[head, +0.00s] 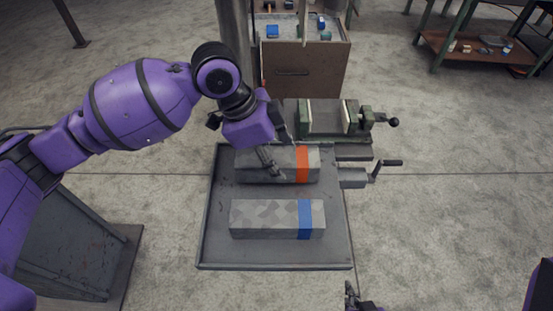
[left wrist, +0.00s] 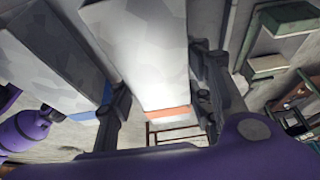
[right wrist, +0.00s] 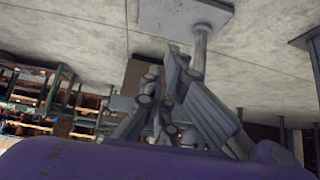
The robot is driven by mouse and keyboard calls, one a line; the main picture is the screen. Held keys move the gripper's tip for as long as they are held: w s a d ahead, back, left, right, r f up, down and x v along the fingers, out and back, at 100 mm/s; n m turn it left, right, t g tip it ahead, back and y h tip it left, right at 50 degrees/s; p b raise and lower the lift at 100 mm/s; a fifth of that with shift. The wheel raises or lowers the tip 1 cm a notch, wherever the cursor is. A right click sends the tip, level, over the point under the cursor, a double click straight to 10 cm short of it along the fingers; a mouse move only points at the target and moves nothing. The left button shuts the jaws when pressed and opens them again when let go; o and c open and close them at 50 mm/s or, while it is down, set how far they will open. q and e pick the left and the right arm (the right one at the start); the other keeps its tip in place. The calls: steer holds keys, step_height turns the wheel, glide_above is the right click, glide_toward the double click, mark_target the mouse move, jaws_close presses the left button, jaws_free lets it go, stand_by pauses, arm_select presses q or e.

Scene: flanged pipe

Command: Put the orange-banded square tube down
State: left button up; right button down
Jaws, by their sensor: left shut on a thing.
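The orange-banded square tube (head: 307,165) is grey and lies lengthwise at the back of a grey tray (head: 275,254). My left gripper (head: 275,160) is around it, with a finger on its near side. In the left wrist view the tube (left wrist: 140,50) runs between the two fingers of my left gripper (left wrist: 160,105), its orange band low in the picture. Whether the tube touches the tray is hard to tell. A blue-banded square tube (head: 265,217) lies in front of it. My right gripper (right wrist: 155,110) is empty, its fingers apart; it also shows at the bottom of the head view (head: 352,292).
A green vise (head: 325,118) with a handle stands just behind the tray. A crank handle (head: 385,164) sticks out on the right. A brown cabinet (head: 305,75) and a shelf (head: 475,50) stand further back. The tray's front strip is bare.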

arm_select(q)
steer(key=shift+f, duration=0.7)
steer(key=o, duration=1.6)
steer(key=shift+o, duration=0.2)
steer(key=v, duration=1.2)
steer(key=shift+d+r, duration=0.1)
